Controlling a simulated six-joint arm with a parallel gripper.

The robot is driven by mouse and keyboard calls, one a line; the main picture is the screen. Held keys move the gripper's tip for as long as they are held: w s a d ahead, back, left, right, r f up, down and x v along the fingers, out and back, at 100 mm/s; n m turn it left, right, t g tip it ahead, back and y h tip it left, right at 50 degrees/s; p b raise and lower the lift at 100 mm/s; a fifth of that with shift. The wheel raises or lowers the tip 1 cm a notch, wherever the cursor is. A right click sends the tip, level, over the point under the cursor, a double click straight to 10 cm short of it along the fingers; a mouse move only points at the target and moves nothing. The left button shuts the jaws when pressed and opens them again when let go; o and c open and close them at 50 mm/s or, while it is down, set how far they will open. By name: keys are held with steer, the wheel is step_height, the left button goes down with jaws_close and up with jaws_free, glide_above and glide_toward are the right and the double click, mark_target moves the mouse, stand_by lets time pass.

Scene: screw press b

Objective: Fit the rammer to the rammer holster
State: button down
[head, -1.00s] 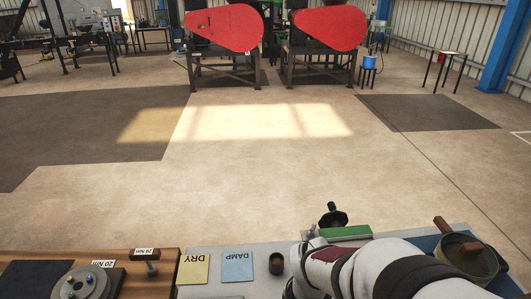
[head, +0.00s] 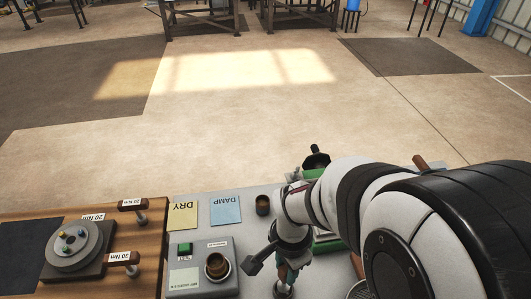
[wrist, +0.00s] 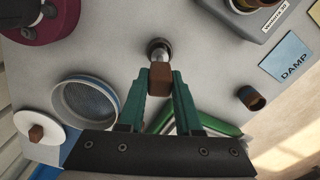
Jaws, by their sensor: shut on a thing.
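My gripper (wrist: 159,78) is shut on the brown, block-like handle of the rammer (wrist: 160,76) in the wrist view. A shiny metal shaft shows beyond the handle and ends at a dark round part (wrist: 158,49) on the grey bench. I cannot tell whether that part is the rammer's foot or the holster, nor whether the shaft is seated or just above it. In the head view my gripper (head: 282,272) is low over the bench near the bottom edge, partly hidden by my own arm.
A small brown cup (head: 262,204) stands beside the DAMP card (head: 226,210). A meter box (head: 202,262) with a green button is left of my gripper. The wrist view shows a blue-rimmed pan (wrist: 88,101), a white knobbed lid (wrist: 38,133) and a maroon round object (wrist: 48,22).

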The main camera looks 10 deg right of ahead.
steer(key=shift+f, duration=1.45)
steer(key=shift+f, duration=0.1)
steer(key=shift+f, duration=0.25)
steer(key=c, duration=0.5)
jaws_free()
step_height(320, 180, up, 16)
steer(key=shift+f, duration=0.1)
